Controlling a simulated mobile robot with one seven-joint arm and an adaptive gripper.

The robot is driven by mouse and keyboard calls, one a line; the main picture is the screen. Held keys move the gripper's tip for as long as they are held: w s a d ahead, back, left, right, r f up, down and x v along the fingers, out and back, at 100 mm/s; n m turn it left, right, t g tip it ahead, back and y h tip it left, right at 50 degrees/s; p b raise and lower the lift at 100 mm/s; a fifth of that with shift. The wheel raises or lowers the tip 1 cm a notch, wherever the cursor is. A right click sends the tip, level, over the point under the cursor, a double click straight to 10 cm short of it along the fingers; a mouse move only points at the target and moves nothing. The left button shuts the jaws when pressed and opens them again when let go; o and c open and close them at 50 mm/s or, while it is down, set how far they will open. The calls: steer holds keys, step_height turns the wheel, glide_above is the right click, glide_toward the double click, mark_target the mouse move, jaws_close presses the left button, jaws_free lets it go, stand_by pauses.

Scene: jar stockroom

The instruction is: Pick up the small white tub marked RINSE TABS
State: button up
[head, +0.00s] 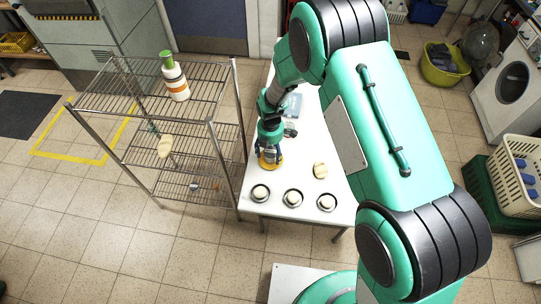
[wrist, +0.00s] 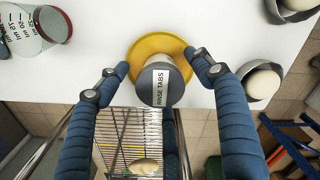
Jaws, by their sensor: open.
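The tub marked RINSE TABS (wrist: 160,85) shows in the wrist view as a grey round top with a white label strip. It stands on a yellow dish (wrist: 172,42) on the white table. In the head view the dish (head: 272,164) shows at the table's left edge, and my gripper hides the tub. My gripper (wrist: 157,63) is open, with blue fingers on the left and right of the tub and another below it. It also shows over the dish in the head view (head: 268,152). I cannot tell whether any finger touches the tub.
Three dark bowls with cream round items (head: 293,198) line the table's (head: 295,214) near end. A loose cream item (head: 320,170) lies right of my gripper. A graduated clear container (wrist: 35,25) stands nearby. A wire rack (head: 213,130) holding a bottle (head: 175,78) stands left.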

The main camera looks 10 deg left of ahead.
mark_target(270, 151)
stand_by(0.4)
steer(key=c, duration=1.4)
steer(key=shift+r, duration=0.25)
step_height(270, 151, up, 10)
steer(key=shift+f+p, duration=0.15)
steer(key=shift+p, duration=0.5)
